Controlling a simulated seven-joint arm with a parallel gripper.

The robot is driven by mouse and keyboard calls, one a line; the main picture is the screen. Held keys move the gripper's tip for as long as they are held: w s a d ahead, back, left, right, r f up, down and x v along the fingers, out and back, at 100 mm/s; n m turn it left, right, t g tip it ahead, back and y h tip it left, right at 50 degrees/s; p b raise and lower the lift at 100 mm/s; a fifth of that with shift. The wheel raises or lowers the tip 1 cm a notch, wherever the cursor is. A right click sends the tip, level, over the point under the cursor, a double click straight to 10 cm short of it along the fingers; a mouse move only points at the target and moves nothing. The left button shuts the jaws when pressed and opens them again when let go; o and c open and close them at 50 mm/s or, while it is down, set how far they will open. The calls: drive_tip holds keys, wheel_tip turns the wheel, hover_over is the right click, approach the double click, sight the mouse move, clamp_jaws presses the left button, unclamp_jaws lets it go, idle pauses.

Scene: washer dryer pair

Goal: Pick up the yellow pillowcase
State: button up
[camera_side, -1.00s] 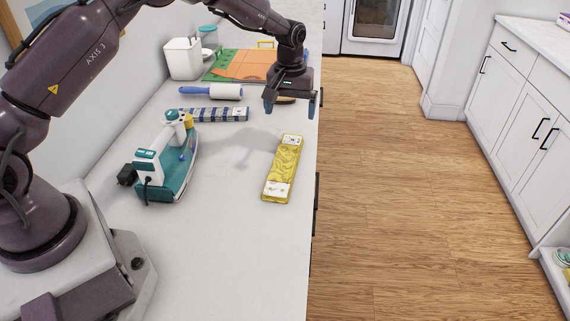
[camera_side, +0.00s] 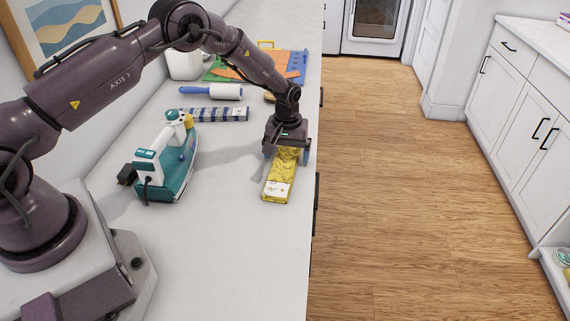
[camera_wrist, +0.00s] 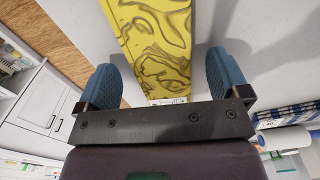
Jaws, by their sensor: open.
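The yellow pillowcase (camera_side: 281,179) is a flat, long folded pack with a darker swirl pattern and pale printed ends. It lies on the white counter near its right edge. My gripper (camera_side: 286,157) is over the pillowcase's far end and hides that end in the side view. In the wrist view the pillowcase (camera_wrist: 158,42) runs between the two blue fingers of my gripper (camera_wrist: 168,82), with a gap on each side. The fingers are open and hold nothing.
A teal and white iron (camera_side: 165,160) stands to the left on the counter (camera_side: 215,255). A blue striped pack (camera_side: 214,114), a blue-handled lint roller (camera_side: 212,91) and a green and orange mat (camera_side: 232,68) lie farther back. The near counter is clear.

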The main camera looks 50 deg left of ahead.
drive_tip(key=shift+f, duration=0.2)
drive_tip(key=c, duration=1)
drive_tip(key=shift+r, duration=0.15)
drive_tip(key=shift+c, duration=0.2)
